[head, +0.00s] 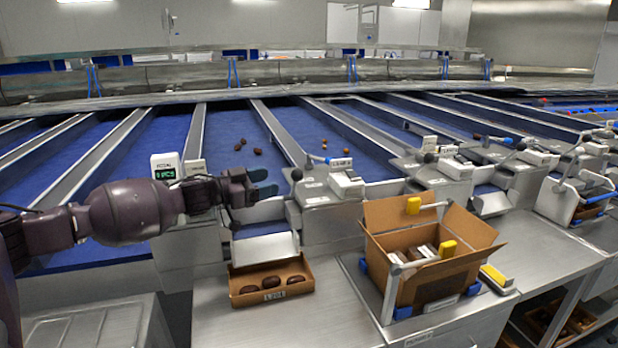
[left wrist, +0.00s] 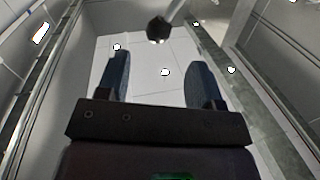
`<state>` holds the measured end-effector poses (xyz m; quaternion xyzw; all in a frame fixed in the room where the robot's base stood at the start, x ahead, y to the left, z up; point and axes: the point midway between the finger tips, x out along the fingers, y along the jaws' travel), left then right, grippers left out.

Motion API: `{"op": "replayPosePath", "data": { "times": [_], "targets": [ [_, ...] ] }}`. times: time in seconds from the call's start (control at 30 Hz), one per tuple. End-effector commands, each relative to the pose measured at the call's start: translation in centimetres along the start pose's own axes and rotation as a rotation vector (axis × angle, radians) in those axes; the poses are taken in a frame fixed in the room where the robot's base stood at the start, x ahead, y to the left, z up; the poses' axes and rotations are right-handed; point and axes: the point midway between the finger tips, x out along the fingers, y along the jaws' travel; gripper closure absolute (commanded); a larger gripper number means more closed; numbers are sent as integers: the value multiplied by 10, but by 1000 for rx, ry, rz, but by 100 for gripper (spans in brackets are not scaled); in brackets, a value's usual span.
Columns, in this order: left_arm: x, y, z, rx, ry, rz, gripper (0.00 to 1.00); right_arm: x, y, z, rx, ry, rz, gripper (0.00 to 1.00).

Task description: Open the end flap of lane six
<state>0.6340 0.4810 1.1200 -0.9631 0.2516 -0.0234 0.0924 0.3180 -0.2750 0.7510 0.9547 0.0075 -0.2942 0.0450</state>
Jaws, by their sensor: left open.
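My left gripper (head: 264,182) is open and empty, held above the end of a blue lane near the middle left. In the left wrist view its two dark blue fingers (left wrist: 160,75) stand apart. A black ball knob on a rod (left wrist: 158,29) shows just beyond the fingertips, not between them. In the head view a pale metal end flap (head: 265,247) slopes down below the gripper, above a cardboard tray (head: 238,296) holding several dates. A dark ball knob (head: 297,174) sits right of the gripper. I cannot read which lane is six. My right gripper is not in view.
A counter display (head: 165,168) stands left of the gripper. An open cardboard box (head: 420,238) with yellow-tipped items sits in a stand at the right. Grey dividers (head: 275,130) separate the blue lanes, where a few dates (head: 242,143) lie. The metal bench (head: 330,325) is bare in front.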

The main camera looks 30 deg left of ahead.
Motion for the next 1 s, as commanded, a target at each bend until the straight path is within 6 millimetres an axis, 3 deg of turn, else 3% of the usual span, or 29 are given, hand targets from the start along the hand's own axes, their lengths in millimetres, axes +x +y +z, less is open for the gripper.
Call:
{"op": "replayPosePath", "data": {
  "times": [0.37, 0.8, 1.0],
  "targets": [
    [37, 0, -1, 0, 3, 0, 40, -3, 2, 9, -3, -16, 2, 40],
    [88, 0, -1, 1, 1, 0, 40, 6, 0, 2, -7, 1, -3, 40],
    [102, 0, -1, 1, 0, -1, 40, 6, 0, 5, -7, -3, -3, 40]
  ]
}}
